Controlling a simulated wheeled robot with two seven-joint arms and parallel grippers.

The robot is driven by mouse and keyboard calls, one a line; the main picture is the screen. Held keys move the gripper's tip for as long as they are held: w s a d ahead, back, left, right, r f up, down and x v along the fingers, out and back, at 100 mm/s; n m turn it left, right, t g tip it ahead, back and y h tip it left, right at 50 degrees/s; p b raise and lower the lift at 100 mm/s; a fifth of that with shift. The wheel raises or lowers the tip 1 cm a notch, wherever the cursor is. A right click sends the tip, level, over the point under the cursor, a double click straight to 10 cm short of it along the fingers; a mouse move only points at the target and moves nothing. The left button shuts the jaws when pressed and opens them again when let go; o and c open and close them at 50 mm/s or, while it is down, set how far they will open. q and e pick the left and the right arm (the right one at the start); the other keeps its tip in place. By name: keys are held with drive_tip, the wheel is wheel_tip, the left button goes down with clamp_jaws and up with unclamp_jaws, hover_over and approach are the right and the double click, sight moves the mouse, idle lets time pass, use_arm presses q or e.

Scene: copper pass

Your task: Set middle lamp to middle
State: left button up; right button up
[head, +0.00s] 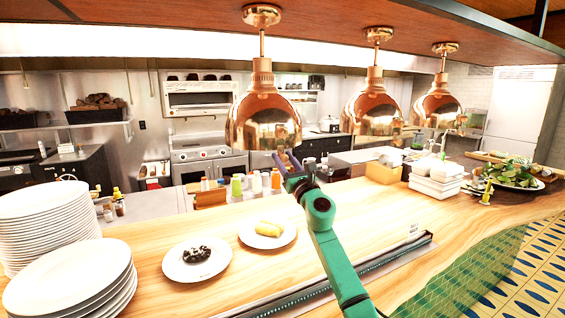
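Three copper heat lamps hang in a row from the wooden overhead shelf. The middle lamp (372,108) has a domed copper shade on a short stem. The nearer left lamp (262,118) looks largest, and the right lamp (437,104) is farther back. My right gripper (283,159), with purple fingers on a green arm, is raised over the counter by the lower right rim of the left lamp. Its fingers look spread, with nothing seen between them. Whether it touches that lamp cannot be told. It is apart from the middle lamp in the picture. My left gripper is not in view.
The wooden counter (150,238) holds stacked white plates (45,222), a plate with dark food (197,258) and a plate with yellow food (267,233). White containers (436,178) and a plate of greens (510,172) stand at the right. The wooden overhead shelf (340,20) limits height.

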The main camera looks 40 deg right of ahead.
drive_tip(key=shift+o, duration=0.5)
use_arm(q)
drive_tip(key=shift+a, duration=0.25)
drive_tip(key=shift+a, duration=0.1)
use_arm(e)
drive_tip(key=shift+s+a+f, duration=0.15)
drive_tip(key=shift+s+f, duration=0.15)
drive_tip(key=shift+s, duration=0.15)
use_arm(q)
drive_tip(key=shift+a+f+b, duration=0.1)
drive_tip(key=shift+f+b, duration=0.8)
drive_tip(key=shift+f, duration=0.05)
use_arm(e)
drive_tip(key=v, duration=1.3)
drive_tip(key=shift+s+a, duration=0.2)
drive_tip(key=shift+s, duration=0.1)
